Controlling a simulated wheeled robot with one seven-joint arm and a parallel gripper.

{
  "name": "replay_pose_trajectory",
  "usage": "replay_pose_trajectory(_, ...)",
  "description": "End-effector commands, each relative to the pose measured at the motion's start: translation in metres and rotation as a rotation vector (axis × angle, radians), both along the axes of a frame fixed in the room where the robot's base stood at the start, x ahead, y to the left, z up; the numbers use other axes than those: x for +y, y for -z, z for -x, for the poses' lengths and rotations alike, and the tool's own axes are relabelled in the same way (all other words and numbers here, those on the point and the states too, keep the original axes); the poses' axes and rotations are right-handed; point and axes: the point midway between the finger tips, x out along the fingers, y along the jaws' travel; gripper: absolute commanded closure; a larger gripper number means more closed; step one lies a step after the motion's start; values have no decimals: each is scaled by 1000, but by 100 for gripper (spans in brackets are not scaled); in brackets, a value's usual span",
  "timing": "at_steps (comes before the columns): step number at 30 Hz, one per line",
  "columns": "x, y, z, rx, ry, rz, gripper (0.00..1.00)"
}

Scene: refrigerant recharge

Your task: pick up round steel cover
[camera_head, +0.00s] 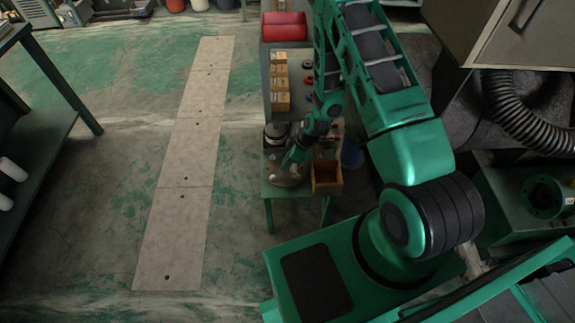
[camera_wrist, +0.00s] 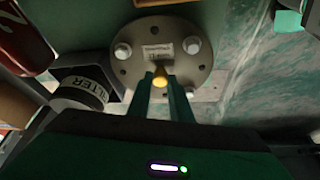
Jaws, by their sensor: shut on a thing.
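The round steel cover (camera_wrist: 141,68) is a grey disc with several pale bolt heads, a small label plate and a yellow knob (camera_wrist: 160,77) near its lower edge. In the head view the cover (camera_head: 283,176) is at the near end of the green bench, partly hidden by my arm. My gripper (camera_wrist: 161,88) reaches over the cover, its two green fingers shut on the yellow knob. In the head view my gripper (camera_head: 292,160) is small and dark. I cannot tell whether the cover touches the bench.
A black filter canister (camera_wrist: 84,88) stands left of the cover, with a red cylinder (camera_wrist: 22,38) beyond it. The floor left of the bench is clear.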

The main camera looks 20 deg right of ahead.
Motion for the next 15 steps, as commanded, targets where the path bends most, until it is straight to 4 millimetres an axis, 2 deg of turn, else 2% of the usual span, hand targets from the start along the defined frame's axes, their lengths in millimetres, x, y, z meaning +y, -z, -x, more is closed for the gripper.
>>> replay_pose_trajectory(9, 2, -33, 0, -2, -2, -2, 100)
replay_pose_trajectory(15, 28, -49, 12, -1, -4, -3, 100)
